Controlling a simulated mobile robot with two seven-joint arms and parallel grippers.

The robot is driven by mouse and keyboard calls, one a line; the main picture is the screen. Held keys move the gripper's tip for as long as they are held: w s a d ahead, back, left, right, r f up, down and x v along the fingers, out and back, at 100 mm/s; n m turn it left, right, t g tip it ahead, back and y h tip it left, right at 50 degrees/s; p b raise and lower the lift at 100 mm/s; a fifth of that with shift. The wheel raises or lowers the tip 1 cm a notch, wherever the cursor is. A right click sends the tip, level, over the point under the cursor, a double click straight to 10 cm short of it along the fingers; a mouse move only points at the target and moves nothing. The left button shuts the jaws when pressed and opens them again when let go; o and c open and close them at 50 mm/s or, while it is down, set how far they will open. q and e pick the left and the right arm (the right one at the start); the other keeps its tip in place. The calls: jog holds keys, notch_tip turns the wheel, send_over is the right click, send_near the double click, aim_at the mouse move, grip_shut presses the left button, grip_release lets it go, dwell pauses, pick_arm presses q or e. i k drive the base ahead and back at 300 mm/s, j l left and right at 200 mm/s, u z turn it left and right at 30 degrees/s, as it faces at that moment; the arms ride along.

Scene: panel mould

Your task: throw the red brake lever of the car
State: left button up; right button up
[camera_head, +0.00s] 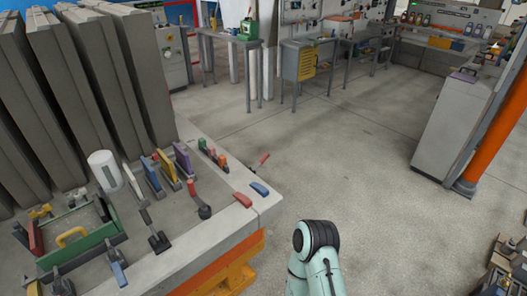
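A small lever with a red grip (264,160) stands up at a slant just past the far right edge of the grey slab; its base is hidden. Another lever with a red grip and a dark round base (198,200) stands on the slab. I cannot tell for certain which one is the car's brake lever. One of my arm links, pale green with a black joint, shows at the bottom centre. Neither of my grippers is in view.
The slab (225,222) carries a green-framed tray (118,228), a white cylinder (104,170), coloured clamps and red and blue blocks. Tall grey panels (95,75) stand at left. The floor (370,180) at centre right is clear. A grey cabinet (452,125) and orange post (490,130) stand at right.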

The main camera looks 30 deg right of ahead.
aim_at(265, 158)
jog(key=l+u, duration=0.4)
jog(key=l, duration=0.7)
jog(key=l+u, duration=0.35)
jog(key=l, duration=0.7)
jog(key=l+u, duration=0.2)
jog(key=l, duration=0.35)
jog(key=l+u, duration=0.2)
jog(key=l, duration=0.35)
jog(key=k, duration=0.05)
